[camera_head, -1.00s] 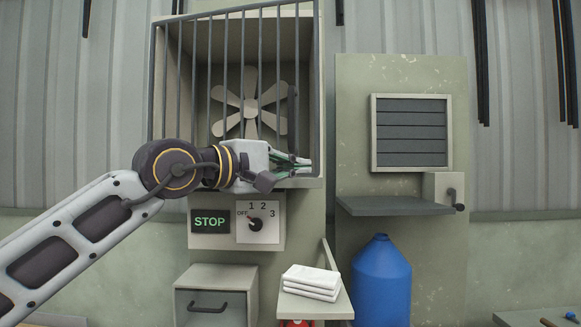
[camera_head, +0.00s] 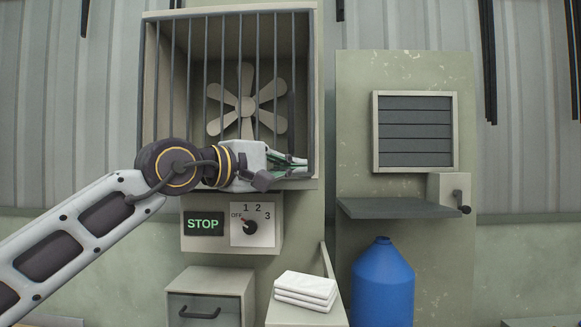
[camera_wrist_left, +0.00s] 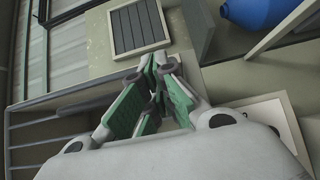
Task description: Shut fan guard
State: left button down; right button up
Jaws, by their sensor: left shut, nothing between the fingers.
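The fan guard (camera_head: 205,75) is a grille of dark vertical bars in front of the boxed fan (camera_head: 246,100). It covers most of the box front; whether its edge touches the box frame I cannot tell. My left gripper (camera_head: 298,163) is shut and empty at the guard's lower right, in front of the bars and hiding their lower ends. Contact with the bars is unclear. In the left wrist view the closed green-padded fingers (camera_wrist_left: 155,75) show, with dark bars at the left. My right gripper is not in view.
Below the box are a STOP sign (camera_head: 203,224), a dial (camera_head: 250,226) and a drawer (camera_head: 205,298). White folded cloths (camera_head: 305,288) lie on a small shelf beside a blue bottle (camera_head: 382,285). A louvred panel (camera_head: 415,132) and grey shelf (camera_head: 395,208) stand at the right.

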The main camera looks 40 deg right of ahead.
pick_arm(q)
jog(key=a, duration=1.2)
dwell(0.3)
jog(key=shift+r+n, duration=0.1)
jog(key=shift+n, duration=0.2)
dwell(0.4)
